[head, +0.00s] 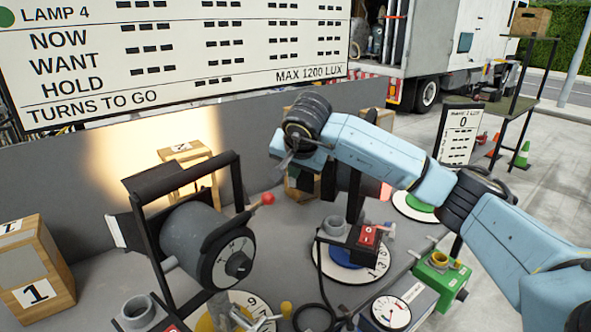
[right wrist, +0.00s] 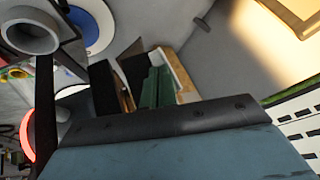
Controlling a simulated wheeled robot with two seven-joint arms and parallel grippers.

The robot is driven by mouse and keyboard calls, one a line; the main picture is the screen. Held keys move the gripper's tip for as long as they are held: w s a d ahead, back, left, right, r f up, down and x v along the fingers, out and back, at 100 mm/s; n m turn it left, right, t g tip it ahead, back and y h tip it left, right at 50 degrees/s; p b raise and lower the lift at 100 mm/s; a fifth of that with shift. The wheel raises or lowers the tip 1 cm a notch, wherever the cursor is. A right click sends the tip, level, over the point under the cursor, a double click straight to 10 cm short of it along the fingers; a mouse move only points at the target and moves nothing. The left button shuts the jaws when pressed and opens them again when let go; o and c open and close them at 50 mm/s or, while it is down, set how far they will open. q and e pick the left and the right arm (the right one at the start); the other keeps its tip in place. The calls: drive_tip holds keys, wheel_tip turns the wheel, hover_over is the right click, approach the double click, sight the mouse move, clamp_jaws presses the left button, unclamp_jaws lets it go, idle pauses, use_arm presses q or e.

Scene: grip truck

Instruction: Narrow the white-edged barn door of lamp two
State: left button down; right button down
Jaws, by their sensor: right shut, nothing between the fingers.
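A grey cylindrical lamp (head: 190,240) hangs in a black yoke at the left of the head view. A dark flap with a white edge (head: 115,231) shows at its far left end. Another lamp's black yoke (head: 352,195) stands over a blue-ringed turntable (head: 325,258); my right arm covers most of that lamp, and I cannot tell its flaps. I cannot read which lamp is number two. My right gripper (head: 285,163) is shut and empty, above the table behind the front lamp's red-tipped lever (head: 267,198). My left gripper is out of view.
A numbered wooden block (head: 37,275) stands at left and a wooden stand (head: 188,160) by the lit back wall. In the wrist view, a green piece (right wrist: 156,88) lies close ahead.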

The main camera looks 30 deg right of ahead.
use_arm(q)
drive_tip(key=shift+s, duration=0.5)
use_arm(e)
drive_tip(key=shift+w+d, duration=0.2)
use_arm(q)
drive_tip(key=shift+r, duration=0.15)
use_arm(e)
drive_tip(key=shift+w+d, duration=0.8)
drive_tip(key=shift+d, duration=0.15)
use_arm(q)
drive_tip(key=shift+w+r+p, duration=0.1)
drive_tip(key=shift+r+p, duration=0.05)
drive_tip(key=shift+p, duration=0.2)
use_arm(e)
drive_tip(key=shift+w+d, duration=0.25)
drive_tip(key=shift+d, duration=0.35)
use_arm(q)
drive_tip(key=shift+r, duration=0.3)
use_arm(e)
drive_tip(key=shift+w+a, duration=0.45)
drive_tip(key=shift+w, duration=0.05)
